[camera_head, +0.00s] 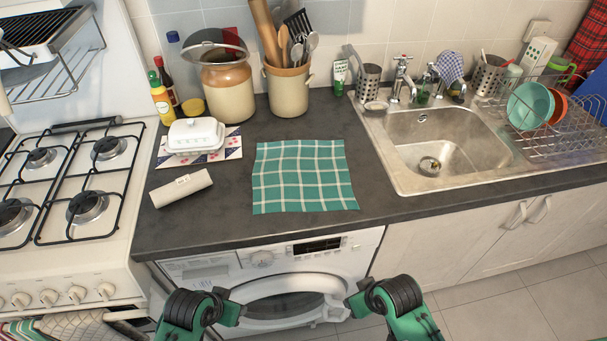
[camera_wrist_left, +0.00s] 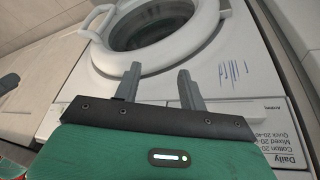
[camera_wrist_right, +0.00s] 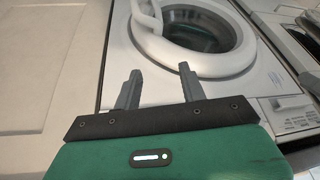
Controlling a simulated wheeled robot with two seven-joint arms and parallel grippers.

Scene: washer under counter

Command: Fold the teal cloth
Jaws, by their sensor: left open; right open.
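The teal cloth (camera_head: 302,177) with white check lines lies flat and spread out on the dark counter (camera_head: 240,225), close to its front edge. Its left edge is slightly wavy. My left gripper (camera_wrist_left: 158,82) is open and empty in front of the washer, below the counter edge. My right gripper (camera_wrist_right: 158,88) is open and empty, also in front of the washer. In the head view both arms come in at the bottom, apart from the cloth. The cloth does not show in either wrist view.
A white rolled item (camera_head: 181,188) and a white butter dish (camera_head: 195,135) on a patterned mat lie left of the cloth. A utensil crock (camera_head: 288,92) stands behind it. The sink (camera_head: 440,150) is at the right, the stove (camera_head: 75,190) at the left. The washer (camera_head: 275,280) is below.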

